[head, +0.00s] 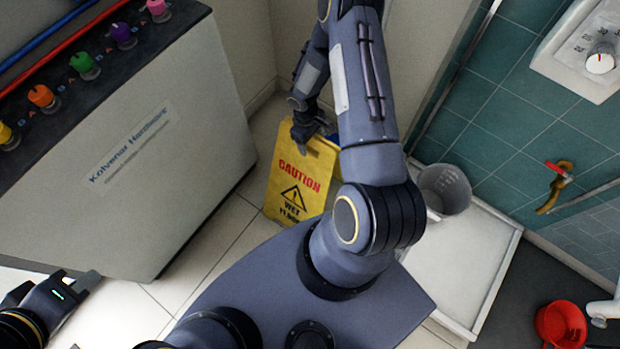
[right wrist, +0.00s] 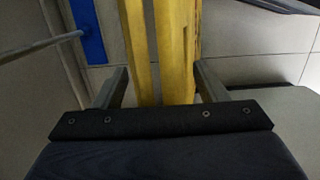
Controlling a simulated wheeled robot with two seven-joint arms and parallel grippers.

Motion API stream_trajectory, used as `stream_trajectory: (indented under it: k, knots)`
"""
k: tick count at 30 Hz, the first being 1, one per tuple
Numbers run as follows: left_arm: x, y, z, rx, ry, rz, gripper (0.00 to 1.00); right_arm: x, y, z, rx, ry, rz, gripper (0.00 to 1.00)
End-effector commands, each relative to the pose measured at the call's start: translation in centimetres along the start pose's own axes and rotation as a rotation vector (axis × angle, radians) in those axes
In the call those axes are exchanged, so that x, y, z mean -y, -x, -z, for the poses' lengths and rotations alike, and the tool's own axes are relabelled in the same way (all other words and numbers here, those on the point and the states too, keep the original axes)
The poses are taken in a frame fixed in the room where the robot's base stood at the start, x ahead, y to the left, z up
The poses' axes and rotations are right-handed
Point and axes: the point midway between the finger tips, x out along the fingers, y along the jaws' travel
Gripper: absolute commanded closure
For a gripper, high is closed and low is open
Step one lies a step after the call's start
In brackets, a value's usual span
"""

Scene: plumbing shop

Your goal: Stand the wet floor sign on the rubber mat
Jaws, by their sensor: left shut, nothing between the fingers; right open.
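The yellow wet floor sign (head: 298,180) stands upright on the tiled floor by the grey cabinet, its printed face towards me. My right gripper (head: 304,142) is at its top edge. In the right wrist view the open fingers of this gripper (right wrist: 163,86) lie on either side of the sign's yellow panels (right wrist: 176,40), with gaps on both sides. My left gripper (head: 84,290) is shut and empty at the lower left, far from the sign. A dark flat area (head: 530,285) at the lower right may be the rubber mat; I cannot tell for certain.
A grey cabinet (head: 140,190) with coloured knobs stands left of the sign. A white tray (head: 450,275) holding a grey bucket (head: 443,188) lies to the right. A red bucket (head: 561,325) is at the lower right. A blue object (right wrist: 88,32) lies near the sign.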

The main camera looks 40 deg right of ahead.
Motion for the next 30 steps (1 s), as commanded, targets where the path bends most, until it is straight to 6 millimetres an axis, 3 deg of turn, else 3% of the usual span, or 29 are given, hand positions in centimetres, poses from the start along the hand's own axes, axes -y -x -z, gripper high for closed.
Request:
stream_trajectory:
  k: [25,30]
  knots:
    - [0.32,-0.7,-0.36,0.0,0.0,0.0,1.0,0.01,-0.46,0.04,0.001,0.0,0.0,0.34]
    - [0.32,-0.7,-0.36,0.0,0.0,0.0,1.0,0.02,-0.46,0.04,0.0,0.0,0.0,0.56]
